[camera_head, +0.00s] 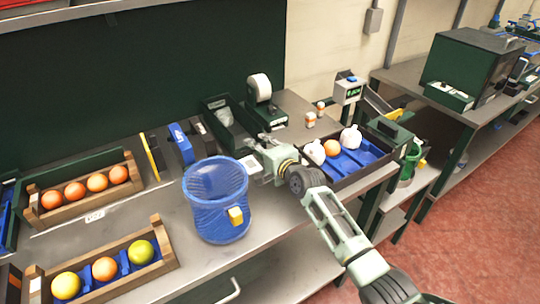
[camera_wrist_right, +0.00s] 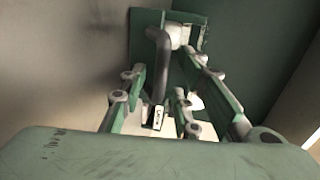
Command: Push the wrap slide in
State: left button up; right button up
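My right gripper (camera_head: 258,162) reaches in over the workbench behind the blue basket. In the right wrist view its two fingers (camera_wrist_right: 165,75) stand apart, with a black curved handle (camera_wrist_right: 160,65) between them. The handle carries a small white label and runs toward a green block (camera_wrist_right: 150,22). A pale part shows beside the handle's top. I cannot tell whether the fingers touch the handle. A dark green open holder (camera_head: 228,122) and a dispenser with a white roll (camera_head: 260,90) stand just beyond the gripper. I cannot tell which part is the wrap slide. My left gripper is out of view.
A blue mesh basket (camera_head: 216,205) with a yellow tag stands left of my right arm. Wooden crates of oranges (camera_head: 84,212) fill the left side. A blue-lined tray (camera_head: 345,178) holds an orange and white wrapped items on the right. A green wall (camera_head: 140,75) closes the back.

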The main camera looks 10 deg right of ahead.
jog(key=v, duration=1.1)
jog(key=shift+d, duration=0.1)
